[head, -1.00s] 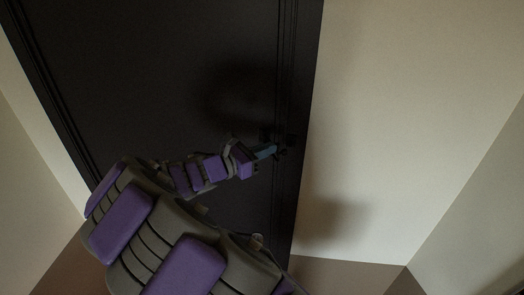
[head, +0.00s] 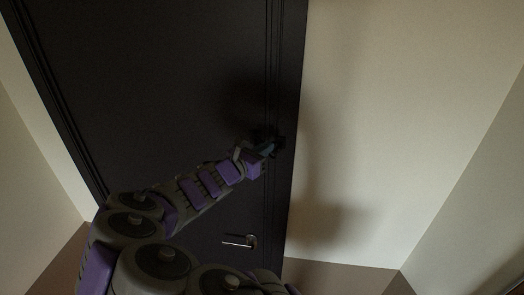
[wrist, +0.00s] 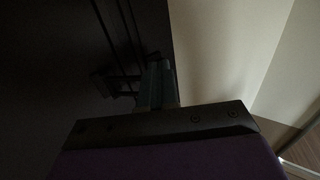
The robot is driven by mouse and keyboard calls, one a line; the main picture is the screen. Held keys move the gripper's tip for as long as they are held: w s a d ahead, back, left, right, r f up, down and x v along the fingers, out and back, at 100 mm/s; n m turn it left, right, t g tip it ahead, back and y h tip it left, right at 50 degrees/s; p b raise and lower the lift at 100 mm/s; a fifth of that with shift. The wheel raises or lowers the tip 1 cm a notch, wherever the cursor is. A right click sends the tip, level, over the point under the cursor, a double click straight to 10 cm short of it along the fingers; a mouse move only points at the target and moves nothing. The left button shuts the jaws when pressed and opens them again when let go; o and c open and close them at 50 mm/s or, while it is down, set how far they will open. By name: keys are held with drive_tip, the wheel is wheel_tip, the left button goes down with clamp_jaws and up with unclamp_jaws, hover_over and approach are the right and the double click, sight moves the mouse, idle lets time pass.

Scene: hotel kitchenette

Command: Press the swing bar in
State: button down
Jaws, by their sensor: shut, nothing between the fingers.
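The swing bar (head: 277,142) is a small dark fitting near the right edge of the dark door (head: 150,70), at the frame. My gripper (head: 267,149) is shut and empty, with its tip right at the fitting and covering part of it. In the wrist view the shut bluish fingers (wrist: 158,84) point at the door edge, and the dark bar (wrist: 115,82) lies just left of them. I cannot tell whether they touch. The bar's exact angle is hard to make out in the dark.
A silver lever handle (head: 240,241) sits lower on the door. A pale wall (head: 380,120) stands right of the door frame, and another wall (head: 30,180) is at the left. Brown floor (head: 340,277) shows at the bottom.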

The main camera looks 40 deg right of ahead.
drive_tip(key=d, duration=0.2)
drive_tip(key=shift+s+d+p, duration=0.35)
drive_tip(key=shift+s, duration=0.05)
drive_tip(key=shift+a, duration=0.15)
idle(0.4)
